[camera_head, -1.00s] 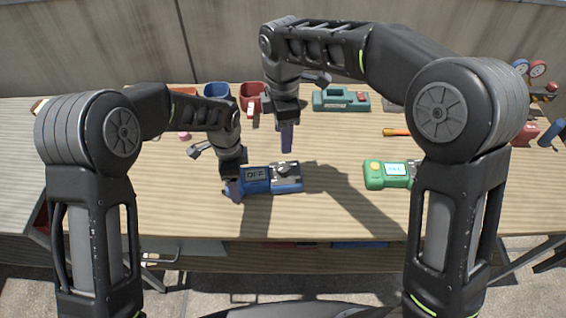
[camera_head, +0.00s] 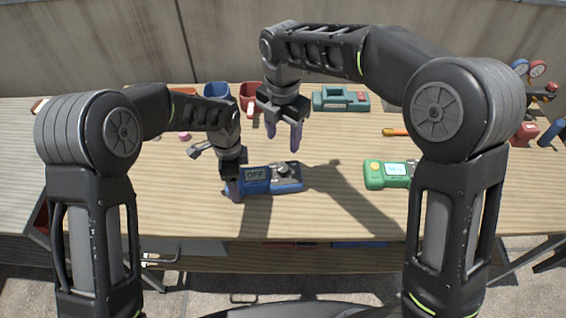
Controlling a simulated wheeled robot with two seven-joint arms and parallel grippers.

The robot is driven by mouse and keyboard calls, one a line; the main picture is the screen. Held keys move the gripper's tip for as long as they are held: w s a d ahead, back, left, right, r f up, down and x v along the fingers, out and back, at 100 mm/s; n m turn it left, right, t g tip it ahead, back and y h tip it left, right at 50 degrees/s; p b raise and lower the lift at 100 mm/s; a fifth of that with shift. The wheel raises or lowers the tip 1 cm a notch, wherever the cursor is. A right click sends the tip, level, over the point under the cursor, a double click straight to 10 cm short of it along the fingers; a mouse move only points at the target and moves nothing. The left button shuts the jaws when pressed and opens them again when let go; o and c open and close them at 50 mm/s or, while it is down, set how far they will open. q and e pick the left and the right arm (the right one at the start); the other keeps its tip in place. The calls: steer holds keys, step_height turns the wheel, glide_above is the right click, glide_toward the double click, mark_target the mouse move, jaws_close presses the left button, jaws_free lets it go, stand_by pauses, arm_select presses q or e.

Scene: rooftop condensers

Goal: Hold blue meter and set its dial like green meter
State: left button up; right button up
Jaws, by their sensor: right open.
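The blue meter (camera_head: 272,187) lies on the wooden table with its screen reading OFF (camera_head: 256,175) and a grey dial (camera_head: 284,170) to the right of the screen. My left gripper (camera_head: 233,188) is down at the meter's left end and appears shut on it; its far finger is hidden. My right gripper (camera_head: 283,138) is open and empty, pointing down above and behind the dial, apart from it. The green meter (camera_head: 374,174) lies to the right with a lit screen (camera_head: 396,169) too small to read; my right arm hides its right part, including any dial.
An orange-handled tool (camera_head: 396,132) lies right of centre, and gauges (camera_head: 528,70) stand far right. The table between the meters is clear.

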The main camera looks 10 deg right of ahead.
mark_target(283, 167)
step_height(283, 167, down, 11)
steer(key=shift+f, duration=0.1)
stand_by(0.3)
jaws_close()
stand_by(0.5)
